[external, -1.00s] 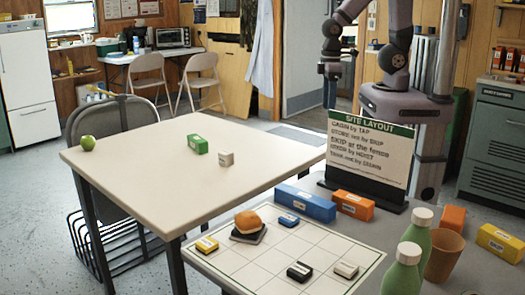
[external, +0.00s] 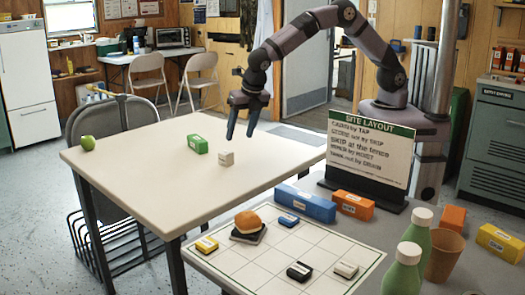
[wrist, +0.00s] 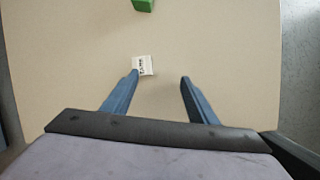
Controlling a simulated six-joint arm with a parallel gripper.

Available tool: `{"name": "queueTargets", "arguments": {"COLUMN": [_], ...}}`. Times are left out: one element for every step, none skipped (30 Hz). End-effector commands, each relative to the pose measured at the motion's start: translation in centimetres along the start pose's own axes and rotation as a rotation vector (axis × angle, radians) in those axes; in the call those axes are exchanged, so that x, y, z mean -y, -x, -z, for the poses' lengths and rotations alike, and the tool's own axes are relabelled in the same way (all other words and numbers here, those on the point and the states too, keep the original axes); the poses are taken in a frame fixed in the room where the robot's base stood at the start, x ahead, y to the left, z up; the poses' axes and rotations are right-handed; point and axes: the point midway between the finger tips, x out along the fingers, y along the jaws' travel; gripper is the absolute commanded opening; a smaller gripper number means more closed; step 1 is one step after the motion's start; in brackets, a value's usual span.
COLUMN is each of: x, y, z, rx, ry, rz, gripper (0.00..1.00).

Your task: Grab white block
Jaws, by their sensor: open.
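A small white block (external: 226,158) sits on the pale table (external: 140,165), near its middle. In the wrist view the white block (wrist: 143,65) has dark lettering on it and lies just beyond the left fingertip. My gripper (external: 240,136) is open and empty, with its blue fingers pointing down, above and to the right of the block in the external view. In the wrist view my gripper (wrist: 159,77) has a wide gap between its fingers. I cannot tell the exact height of the fingertips above the table.
A green block (external: 194,144) lies close to the white one; it also shows in the wrist view (wrist: 144,4). A green apple (external: 88,143) is at the table's left edge. A sign (external: 367,148), a grid board (external: 230,273) and bottles stand on the nearer surface.

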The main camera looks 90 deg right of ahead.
Motion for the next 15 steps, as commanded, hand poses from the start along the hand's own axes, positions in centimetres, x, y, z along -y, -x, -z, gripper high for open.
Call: {"name": "queueTargets", "arguments": {"x": [-1.1,-1.6,-2.1,-2.4,-2.7,-3.0,-3.1,-3.2,-3.3,-3.3,-3.4,-3.3,-3.3,-3.3,-3.3], "y": [-0.9,-1.1,-1.4,-1.5,-1.6,-1.7,-1.8,-1.8,-1.8,-1.8,-1.8,-1.9,-2.0,-2.2,-2.5], "z": [0.3,0.3,0.4,0.4,0.5,0.5,0.5,0.5,0.5,0.5,0.5,0.5,0.4,0.4,0.4], "rx": [0.013,0.02,0.029,0.034,0.038,0.042,0.044,0.046,0.048,0.048,0.048,0.048,0.048,0.047,0.047], "ry": [0.077,0.116,0.16,0.188,0.209,0.232,0.244,0.253,0.259,0.262,0.263,0.262,0.262,0.262,0.262], "rz": [-0.006,-0.01,-0.012,-0.014,-0.016,-0.017,-0.018,-0.019,-0.02,-0.02,-0.02,-0.019,-0.019,-0.018,-0.018], "gripper": [0.53,0.53,0.53,0.53,0.53,0.53,0.53,0.53,0.53,0.53,0.53,0.53,0.53,0.53,0.53]}}
